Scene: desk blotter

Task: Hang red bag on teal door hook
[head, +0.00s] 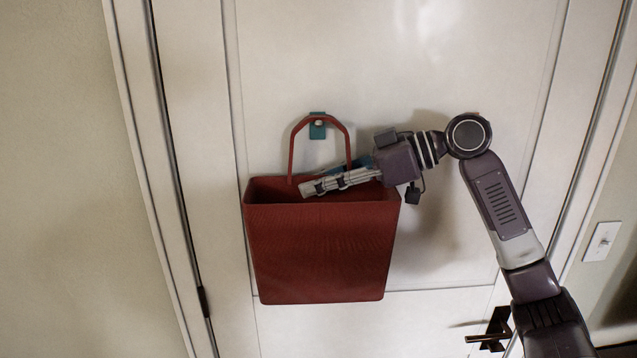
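The red bag (320,250) hangs upright against the white door, with its open top facing up. Its red handle (293,150) forms a loop above the rim, and the top of the loop crosses the teal door hook (318,131). I cannot tell for sure whether the loop bears on the hook. My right gripper (308,190) reaches in from the right, with its fingers pointing left across the bag's opening, close to the foot of the handle. The fingers show nearly edge-on, so their opening is unclear. My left gripper is out of view.
The white door (480,75) fills the middle, with a dark door handle (491,331) at the lower right. A light switch (602,241) is on the right wall. A small blue patch (361,161) shows behind my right gripper. The door surface above the hook is clear.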

